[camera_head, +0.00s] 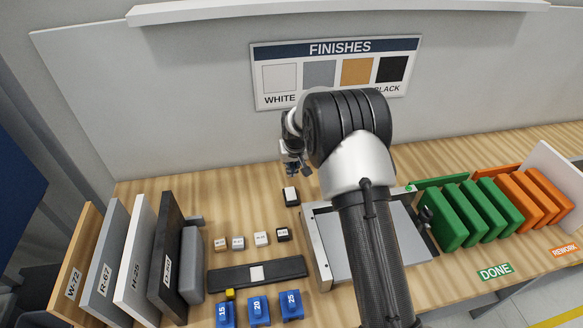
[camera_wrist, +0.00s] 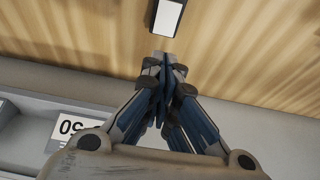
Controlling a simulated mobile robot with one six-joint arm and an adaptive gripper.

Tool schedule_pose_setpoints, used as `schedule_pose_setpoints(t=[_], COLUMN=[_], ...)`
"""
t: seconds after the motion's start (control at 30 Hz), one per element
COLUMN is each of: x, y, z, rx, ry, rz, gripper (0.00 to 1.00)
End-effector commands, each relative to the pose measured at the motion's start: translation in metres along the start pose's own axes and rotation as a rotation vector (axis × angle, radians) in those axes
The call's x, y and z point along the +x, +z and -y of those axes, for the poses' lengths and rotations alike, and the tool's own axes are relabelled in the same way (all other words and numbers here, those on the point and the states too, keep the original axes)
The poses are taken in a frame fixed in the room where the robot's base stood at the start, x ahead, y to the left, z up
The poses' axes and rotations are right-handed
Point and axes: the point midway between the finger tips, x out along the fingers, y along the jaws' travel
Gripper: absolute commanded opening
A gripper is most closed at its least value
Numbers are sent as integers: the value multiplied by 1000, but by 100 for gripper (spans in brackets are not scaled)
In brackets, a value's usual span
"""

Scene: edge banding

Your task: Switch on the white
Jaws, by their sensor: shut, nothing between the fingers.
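A small black box with a white top face (camera_head: 291,194) sits on the wooden table, left of the grey-topped machine. It looks like a switch with a white rocker, but its setting is too small to tell. In the wrist view the white face (camera_wrist: 168,16) shows at the top edge, partly cut off. My gripper (camera_head: 296,172) is just behind and above it in the head view, apart from it. In the wrist view my gripper (camera_wrist: 164,58) is shut and empty, with its fingertips short of the white face.
The grey-topped machine (camera_head: 328,252) stands to the right, partly hidden by my arm. Small labelled blocks (camera_head: 262,239) and a dark strip holder (camera_head: 225,282) lie in front. Upright boards (camera_head: 128,262) stand at left, green racks (camera_head: 468,215) at right. A FINISHES sign (camera_head: 338,49) hangs behind.

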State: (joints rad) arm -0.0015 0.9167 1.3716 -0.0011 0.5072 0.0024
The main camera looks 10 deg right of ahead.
Motion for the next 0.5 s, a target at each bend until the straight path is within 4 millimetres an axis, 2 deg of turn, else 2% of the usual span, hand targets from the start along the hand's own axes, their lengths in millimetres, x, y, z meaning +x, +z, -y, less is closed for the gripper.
schedule_pose_setpoints(t=[0.1,0.3,0.5], x=[30,70,94], y=[2,2,7], z=[0,0,0], rx=[0,0,0], ry=[0,0,0], rz=[2,2,0], gripper=[0,0,0])
